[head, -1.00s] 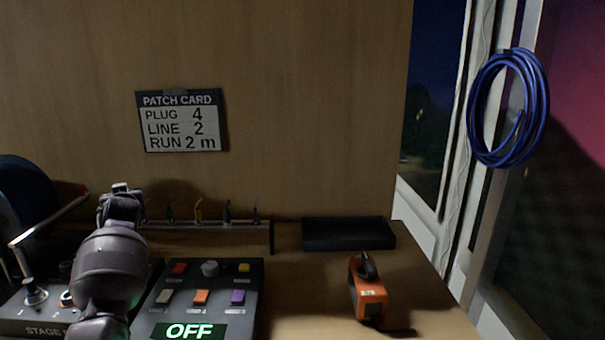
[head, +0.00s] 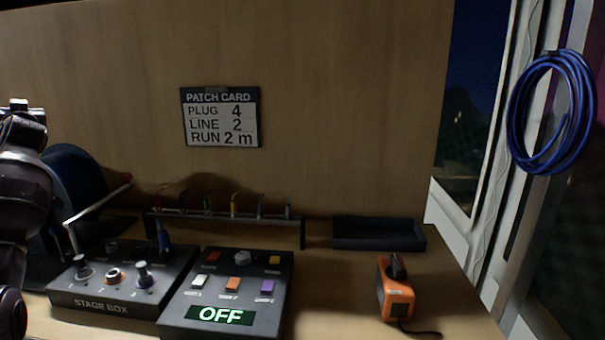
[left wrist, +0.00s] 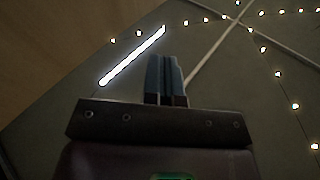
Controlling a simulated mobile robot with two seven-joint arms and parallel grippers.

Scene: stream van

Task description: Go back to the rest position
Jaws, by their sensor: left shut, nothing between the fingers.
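My left arm stands at the left edge of the head view, beside the cable reel (head: 75,190); its fingers are out of that view. In the left wrist view my left gripper (left wrist: 165,75) is shut, its two blue-grey fingers together with nothing between them. Beyond the fingers are a dark surface, a bright light strip (left wrist: 133,56) and small points of light. My right gripper is in neither view.
On the bench are the stage box (head: 105,307), a control panel (head: 187,325) reading OFF, a rack (head: 290,231) of several small plugs, an empty dark tray (head: 378,243) and an orange device (head: 396,303). A patch card (head: 221,117) and a blue cable coil (head: 519,115) hang behind.

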